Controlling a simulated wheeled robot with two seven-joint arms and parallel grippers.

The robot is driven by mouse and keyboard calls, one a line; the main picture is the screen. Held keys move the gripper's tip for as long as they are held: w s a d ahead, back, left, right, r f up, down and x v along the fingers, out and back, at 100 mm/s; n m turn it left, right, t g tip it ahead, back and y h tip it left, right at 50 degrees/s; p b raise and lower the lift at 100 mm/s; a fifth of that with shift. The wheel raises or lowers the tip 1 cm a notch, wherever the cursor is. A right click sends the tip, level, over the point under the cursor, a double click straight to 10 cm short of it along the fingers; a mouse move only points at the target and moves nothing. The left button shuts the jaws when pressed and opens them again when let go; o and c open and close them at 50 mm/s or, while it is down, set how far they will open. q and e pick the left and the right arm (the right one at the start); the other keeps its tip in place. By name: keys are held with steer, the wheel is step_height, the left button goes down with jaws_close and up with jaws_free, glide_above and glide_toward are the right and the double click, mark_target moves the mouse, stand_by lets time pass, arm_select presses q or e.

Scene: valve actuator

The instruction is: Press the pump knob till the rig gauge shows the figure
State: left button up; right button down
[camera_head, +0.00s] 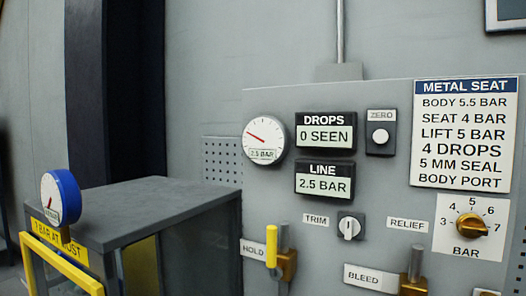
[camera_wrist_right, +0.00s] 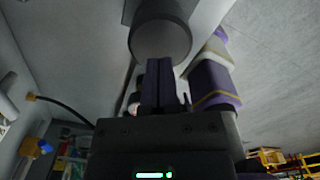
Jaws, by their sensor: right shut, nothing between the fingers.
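The round white gauge (camera_head: 264,139) on the grey panel has a red needle pointing up and left, and its label reads 2.5 BAR. The LINE display (camera_head: 324,184) also reads 2.5 BAR. The DROPS display (camera_head: 323,134) reads 0 SEEN. In the right wrist view, my right gripper (camera_wrist_right: 162,64) is shut and empty. Its fingertips point at a dark round cylinder end (camera_wrist_right: 161,38), which may be the pump knob; I cannot tell whether they touch. My right gripper is outside the head view. My left gripper is in neither view.
A METAL SEAT sign (camera_head: 465,134) lists BODY 5.5 BAR, SEAT 4 BAR and LIFT 5 BAR. Nearby are an orange BAR dial (camera_head: 471,226), TRIM switch (camera_head: 350,227), ZERO button (camera_head: 380,137), yellow HOLD lever (camera_head: 271,246) and BLEED lever (camera_head: 415,268). A blue-cased gauge (camera_head: 62,197) stands left.

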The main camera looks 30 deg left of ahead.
stand_by(0.6)
steer(key=shift+f, duration=0.15)
steer(key=shift+f+b, duration=2.7)
steer(key=shift+f, duration=0.75)
step_height(320, 180, up, 7)
steer(key=p, duration=0.6)
steer(key=shift+r+p, duration=0.2)
steer(key=shift+p, duration=0.2)
steer(key=shift+f, duration=0.1)
steer(key=shift+f, duration=0.2)
